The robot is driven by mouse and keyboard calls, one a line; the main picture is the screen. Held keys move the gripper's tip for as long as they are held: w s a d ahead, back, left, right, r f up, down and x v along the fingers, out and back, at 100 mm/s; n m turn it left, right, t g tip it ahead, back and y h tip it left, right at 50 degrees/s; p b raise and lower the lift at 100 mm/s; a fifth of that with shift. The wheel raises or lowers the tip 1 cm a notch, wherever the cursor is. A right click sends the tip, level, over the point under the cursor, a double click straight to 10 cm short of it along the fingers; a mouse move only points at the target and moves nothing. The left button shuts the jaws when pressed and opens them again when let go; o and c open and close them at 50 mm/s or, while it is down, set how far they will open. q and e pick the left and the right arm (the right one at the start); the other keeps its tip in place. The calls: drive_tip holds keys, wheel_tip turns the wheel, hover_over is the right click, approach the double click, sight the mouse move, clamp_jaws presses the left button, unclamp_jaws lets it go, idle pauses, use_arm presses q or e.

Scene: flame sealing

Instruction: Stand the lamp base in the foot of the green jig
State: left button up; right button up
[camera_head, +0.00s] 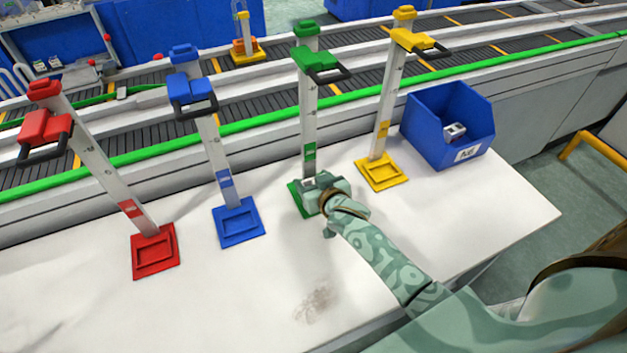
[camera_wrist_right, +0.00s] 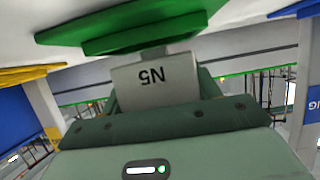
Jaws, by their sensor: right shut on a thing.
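The green jig's post (camera_head: 309,120) stands on the white table, with its green foot (camera_head: 297,208) at the bottom. My right gripper (camera_head: 322,188) is at that foot, shut on the grey lamp base. In the right wrist view, which is upside down, the lamp base (camera_wrist_right: 150,84) shows a face marked N5 between my jaws. The green foot (camera_wrist_right: 130,25) is just beyond it, below it in the scene. A narrow grey part shows between them; I cannot tell whether the base touches or sits in the foot. My left gripper is out of view.
Red (camera_head: 155,252), blue (camera_head: 238,222) and yellow (camera_head: 382,172) jig feet stand on the table (camera_head: 400,240), each with a post. A blue bin (camera_head: 430,135) holding a grey piece stands at the right. A conveyor runs behind. The front of the table is clear.

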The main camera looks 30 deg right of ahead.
drive_tip(key=shift+f, duration=0.35)
idle(0.5)
drive_tip(key=shift+r+p, duration=0.3)
drive_tip(key=shift+r, duration=0.1)
idle(0.5)
drive_tip(key=shift+f+b, duration=0.3)
drive_tip(key=shift+f, duration=0.1)
idle(0.9)
drive_tip(key=o, duration=1.2)
drive_tip(key=shift+c, duration=0.2)
drive_tip(key=shift+s, duration=0.1)
drive_tip(key=d+p+v, duration=0.1)
drive_tip(key=p+v, duration=0.4)
drive_tip(key=v, duration=1.1)
drive_tip(key=shift+a, duration=0.45)
drive_tip(key=shift+s, duration=0.2)
